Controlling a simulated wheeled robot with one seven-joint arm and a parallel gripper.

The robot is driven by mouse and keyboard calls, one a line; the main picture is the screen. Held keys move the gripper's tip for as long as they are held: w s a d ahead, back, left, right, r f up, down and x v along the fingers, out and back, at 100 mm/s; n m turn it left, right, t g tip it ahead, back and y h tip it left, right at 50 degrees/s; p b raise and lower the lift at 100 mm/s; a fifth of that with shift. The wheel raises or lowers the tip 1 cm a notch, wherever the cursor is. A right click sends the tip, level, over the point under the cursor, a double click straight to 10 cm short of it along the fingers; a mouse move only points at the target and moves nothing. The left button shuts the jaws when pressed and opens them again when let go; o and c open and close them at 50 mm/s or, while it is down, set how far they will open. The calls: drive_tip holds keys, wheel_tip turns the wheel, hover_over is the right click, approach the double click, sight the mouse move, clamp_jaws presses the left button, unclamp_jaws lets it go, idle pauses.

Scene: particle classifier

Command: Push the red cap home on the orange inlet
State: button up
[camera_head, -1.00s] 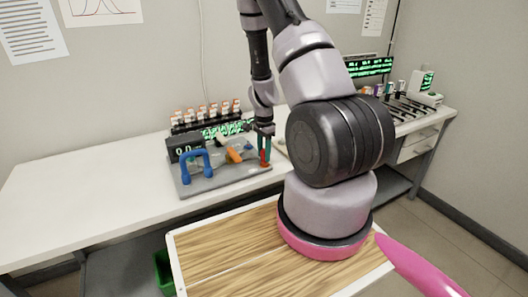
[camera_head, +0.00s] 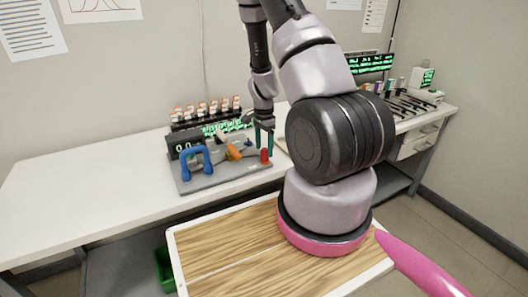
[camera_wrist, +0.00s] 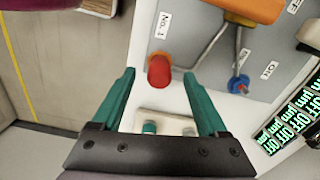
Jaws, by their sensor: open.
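The red cap (camera_head: 264,156) stands upright at the right end of the grey device base (camera_head: 205,185). In the wrist view the cap (camera_wrist: 159,73) lies beside the "No. 1" label. A thin orange edge, likely the orange inlet (camera_wrist: 158,56), shows just behind it; the cap hides most of it, so I cannot tell how far the cap is seated. My gripper (camera_head: 264,146) is open above the cap, its teal fingers pointing down. In the wrist view the cap lies between the directions of the two fingertips (camera_wrist: 157,72), with nothing gripped.
A blue handle (camera_head: 195,160) and an orange part (camera_head: 236,153) stand left of the cap on the device. A blue knob (camera_wrist: 238,85) sits near the "ON" label. A rack of orange-capped vials (camera_head: 205,110) stands behind. The white bench (camera_head: 90,195) is clear at left.

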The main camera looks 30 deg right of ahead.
wheel_tip(320, 180, up, 8)
drive_tip(key=shift+r, duration=0.25)
idle(0.5)
wheel_tip(320, 180, up, 10)
drive_tip(key=n+t+y, duration=0.1)
drive_tip(key=n+t, duration=0.1)
hover_over(264, 149)
drive_tip(key=a, duration=0.4)
drive_tip(key=s+a+r+n+t+y, duration=0.1)
drive_tip(key=s+a+r+n, duration=0.25)
drive_tip(key=r, duration=0.65)
drive_tip(key=s+a+r+n+t, duration=0.2)
drive_tip(key=s+r+n, duration=0.1)
drive_tip(key=s+r, duration=0.4)
drive_tip(key=s+a+r+n+t, duration=0.2)
drive_tip(key=s+a+r+n, duration=0.1)
drive_tip(key=s+r, duration=0.4)
drive_tip(key=shift+s+a+r, duration=0.3)
drive_tip(key=shift+s+r, duration=0.05)
drive_tip(key=shift+s, duration=0.8)
